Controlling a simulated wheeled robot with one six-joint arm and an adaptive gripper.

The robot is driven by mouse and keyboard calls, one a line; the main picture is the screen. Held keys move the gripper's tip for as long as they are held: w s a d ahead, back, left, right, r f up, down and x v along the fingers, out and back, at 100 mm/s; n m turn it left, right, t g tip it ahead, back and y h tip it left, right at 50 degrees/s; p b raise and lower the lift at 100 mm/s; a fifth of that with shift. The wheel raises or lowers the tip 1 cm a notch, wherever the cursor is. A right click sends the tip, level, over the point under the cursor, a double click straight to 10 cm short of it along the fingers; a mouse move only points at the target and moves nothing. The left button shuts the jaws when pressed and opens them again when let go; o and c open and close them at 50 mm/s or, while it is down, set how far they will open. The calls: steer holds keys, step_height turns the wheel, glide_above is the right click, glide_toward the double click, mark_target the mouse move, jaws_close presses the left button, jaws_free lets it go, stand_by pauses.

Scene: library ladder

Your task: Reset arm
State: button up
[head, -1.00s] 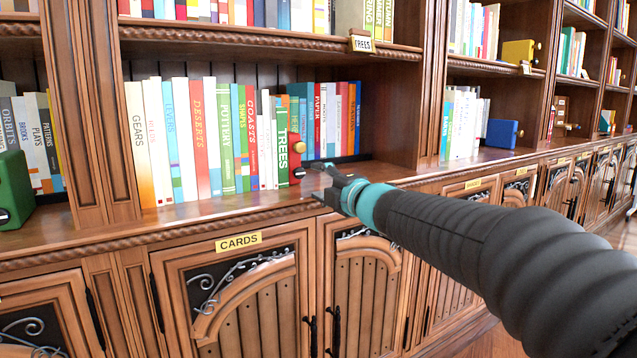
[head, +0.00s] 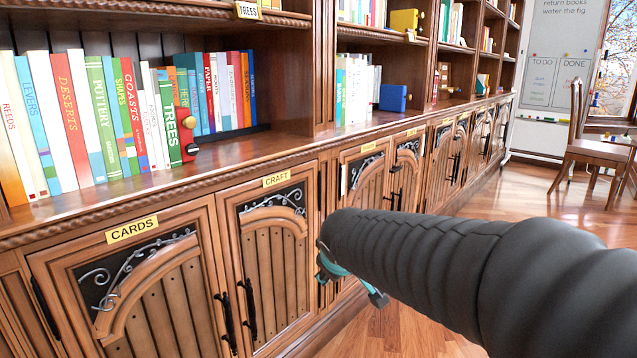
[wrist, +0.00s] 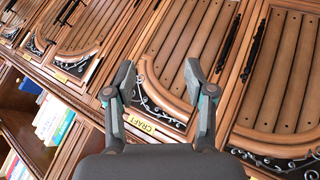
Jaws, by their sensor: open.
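My gripper (wrist: 158,82) is open and empty in the wrist view, its two fingers spread in front of the wooden cabinet doors. In the head view my dark arm reaches in from the lower right. The gripper end (head: 352,278) is mostly hidden behind the arm, with one teal-edged finger showing below it. It is beside the cabinet fronts, below the shelf ledge and right of the CRAFT door (head: 275,270). I cannot tell the exact gap to the doors.
A row of books (head: 95,120) stands on the shelf, with the green TREES book (head: 170,118) near its right end. A blue box (head: 393,98) sits farther along. Black handles stick out from the doors. Open wooden floor (head: 540,200) lies to the right, with a chair (head: 590,140).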

steer(key=s+d+f+m+g+p, duration=0.1)
steer(key=s+d+m, duration=0.3)
steer(key=s, duration=0.8)
steer(key=s+d+f+m+g+p, duration=0.1)
steer(key=s+d+m, duration=0.3)
steer(key=s+d, duration=0.4)
steer(key=s+g, duration=0.1)
steer(key=s, duration=0.4)
steer(key=shift+s+d+m, duration=0.25)
steer(key=shift+m, duration=0.15)
